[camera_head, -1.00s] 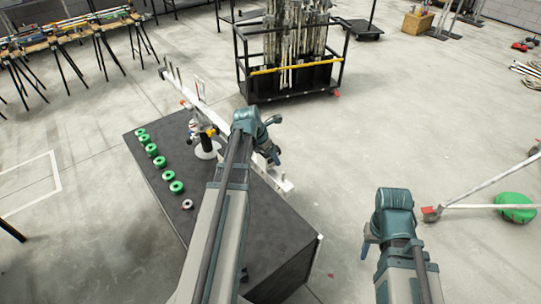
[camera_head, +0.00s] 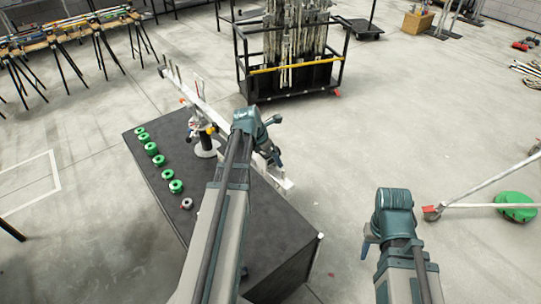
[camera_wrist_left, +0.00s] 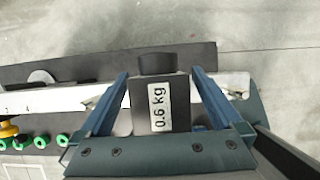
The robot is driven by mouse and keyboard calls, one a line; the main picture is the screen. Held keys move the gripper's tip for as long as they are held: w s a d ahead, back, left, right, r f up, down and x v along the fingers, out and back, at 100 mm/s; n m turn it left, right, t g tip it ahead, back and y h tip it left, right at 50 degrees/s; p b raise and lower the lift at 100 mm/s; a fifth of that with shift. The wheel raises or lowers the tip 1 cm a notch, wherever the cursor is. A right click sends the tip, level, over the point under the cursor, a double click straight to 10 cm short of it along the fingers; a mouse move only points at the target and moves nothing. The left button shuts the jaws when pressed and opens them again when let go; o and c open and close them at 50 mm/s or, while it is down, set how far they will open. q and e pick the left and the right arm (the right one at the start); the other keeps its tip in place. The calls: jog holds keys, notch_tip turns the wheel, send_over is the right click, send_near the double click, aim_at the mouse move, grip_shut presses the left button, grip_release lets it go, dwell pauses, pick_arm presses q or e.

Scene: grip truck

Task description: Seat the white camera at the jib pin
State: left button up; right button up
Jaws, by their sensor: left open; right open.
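The white jib beam (camera_head: 222,122) runs over the black table on a post, with upright pins (camera_head: 199,90) near its far left end. In the left wrist view the beam (camera_wrist_left: 62,101) passes behind my fingers. A dark grey block (camera_wrist_left: 143,98) with a white "0.6 kg" label stands between the open fingers of my left gripper (camera_wrist_left: 160,75); I cannot tell whether they touch it. In the head view my left gripper (camera_head: 274,137) is over the beam's near right part. My right gripper (camera_head: 367,246) is open and empty, right of the table. I cannot make out a white camera.
Several green discs (camera_head: 158,161) line the left side of the black table (camera_head: 272,225), with a grey ring (camera_head: 187,204) at the near end. A black cart (camera_head: 292,82) with stands is behind. A green bag (camera_head: 516,206) lies on the floor at right.

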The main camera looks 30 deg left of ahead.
pick_arm(q)
jog(key=p+v, duration=1.2)
jog(key=v, duration=0.1)
jog(key=shift+s+r+p, duration=0.25)
jog(key=shift+r+p, duration=0.1)
dwell(0.4)
